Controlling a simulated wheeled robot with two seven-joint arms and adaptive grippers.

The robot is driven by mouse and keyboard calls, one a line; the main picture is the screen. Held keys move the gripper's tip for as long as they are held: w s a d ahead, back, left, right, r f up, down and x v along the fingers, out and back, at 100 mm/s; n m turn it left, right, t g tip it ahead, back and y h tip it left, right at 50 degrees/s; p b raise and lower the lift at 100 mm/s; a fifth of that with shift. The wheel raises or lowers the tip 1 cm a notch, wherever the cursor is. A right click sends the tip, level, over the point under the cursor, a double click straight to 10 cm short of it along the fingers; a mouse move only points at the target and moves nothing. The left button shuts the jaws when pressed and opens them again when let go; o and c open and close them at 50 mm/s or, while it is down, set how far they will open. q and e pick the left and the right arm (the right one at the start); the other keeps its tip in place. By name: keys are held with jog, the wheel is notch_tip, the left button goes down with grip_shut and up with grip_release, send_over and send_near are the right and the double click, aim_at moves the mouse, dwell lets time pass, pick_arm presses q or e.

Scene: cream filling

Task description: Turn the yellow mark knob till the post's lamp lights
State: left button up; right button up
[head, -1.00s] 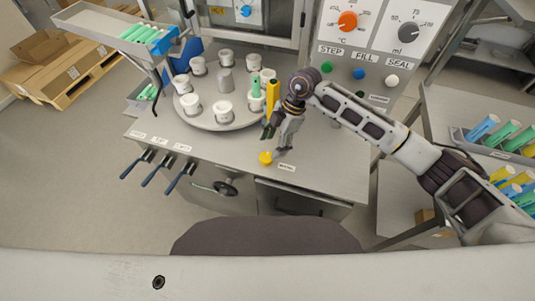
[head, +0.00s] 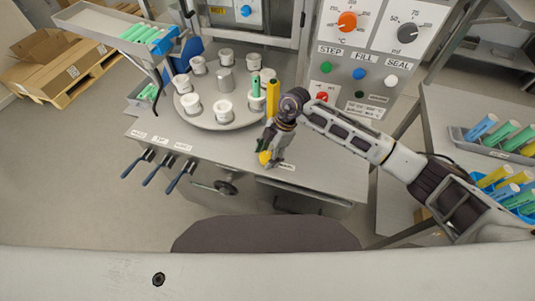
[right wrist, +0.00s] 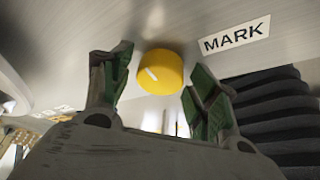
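The yellow mark knob (head: 264,158) is at the front edge of the grey bench, left of its small label. My right gripper (head: 269,151) is right at the knob and partly overlaps it in the head view. In the right wrist view the knob (right wrist: 160,72) shows a white line and lies between the two spread fingers of my right gripper (right wrist: 152,78), with gaps on both sides. A yellow upright post (head: 272,97) stands behind the gripper; I cannot make out a lit lamp on it. My left gripper is out of view.
A round turntable (head: 222,122) with several white jars is left of my right arm. A control panel (head: 382,55) with dials and coloured buttons stands behind. Levers (head: 160,170) stick out at the bench's front left. A MARK label (right wrist: 234,36) is beside the knob.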

jog(key=c, duration=0.7)
jog(key=shift+c, duration=0.2)
jog(key=shift+n, duration=0.3)
jog(key=shift+w+a+n+g+h+b, duration=0.1)
jog(key=shift+n+g+h+b, duration=0.3)
jog(key=shift+n, duration=0.8)
jog(key=shift+n+g+h+b, duration=0.2)
jog(key=shift+n+g+b, duration=0.25)
jog(key=shift+n, duration=0.75)
jog(key=o, duration=1)
